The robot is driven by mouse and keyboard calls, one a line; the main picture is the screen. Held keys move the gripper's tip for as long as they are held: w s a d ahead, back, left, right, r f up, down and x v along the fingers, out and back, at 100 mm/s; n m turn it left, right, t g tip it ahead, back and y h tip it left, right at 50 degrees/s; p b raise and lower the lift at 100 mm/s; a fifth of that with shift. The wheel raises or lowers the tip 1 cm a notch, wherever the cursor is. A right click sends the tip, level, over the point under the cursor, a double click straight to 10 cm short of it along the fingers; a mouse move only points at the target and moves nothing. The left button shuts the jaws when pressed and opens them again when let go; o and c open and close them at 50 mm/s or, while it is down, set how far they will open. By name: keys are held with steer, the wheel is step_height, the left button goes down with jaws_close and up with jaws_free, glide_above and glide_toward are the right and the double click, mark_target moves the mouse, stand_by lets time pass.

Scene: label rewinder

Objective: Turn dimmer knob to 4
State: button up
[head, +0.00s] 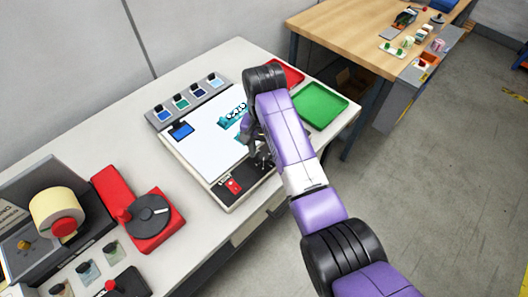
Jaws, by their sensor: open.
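A white light panel (196,143) lies on the table with a dark control strip (226,197) along its front edge. A red switch (233,186) sits on the strip. My gripper (262,161) is open, over the right part of this strip, with its fingers pointing down. The dimmer knob cannot be made out; the gripper and arm cover that part of the strip. I cannot tell whether the fingers are around the knob or touching it, and no scale numbers are readable.
A green tray (320,105) and a red tray (288,74) lie beyond my arm. A row of colour pots (189,100) stands behind the panel. A red device with a black dial (149,216) and a label roll machine (57,217) stand left. Bare floor lies right.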

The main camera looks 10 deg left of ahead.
mark_target(263, 155)
step_height(263, 155, up, 7)
steer(key=shift+r, duration=0.2)
stand_by(0.6)
steer(key=shift+w+a, duration=0.1)
steer(key=shift+w, duration=0.1)
steer(key=w+a+r+n+t+y, duration=0.3)
steer(key=w+a+t+y, duration=0.1)
steer(key=w+t, duration=0.45)
steer(key=s+d+f+t+b, duration=0.2)
steer(key=s+d+f+t, duration=0.15)
steer(key=s+d, duration=0.45)
steer(key=s+d+f+t+b, duration=0.15)
steer(key=s+d+t, duration=0.25)
steer(key=s+d, duration=0.45)
steer(key=s+d+h+b, duration=0.1)
steer(key=s+d, duration=0.3)
steer(key=s, duration=0.7)
steer(key=s+d+f+h+b, duration=0.1)
steer(key=s+d, duration=0.3)
steer(key=s, duration=0.7)
steer(key=s+d+m+g+h+b, duration=0.1)
steer(key=s+d, duration=0.4)
steer(key=s, duration=0.5)
steer(key=shift+s+f+h+b, duration=0.3)
steer(key=shift+s+h+b, duration=0.1)
steer(key=shift+h, duration=0.1)
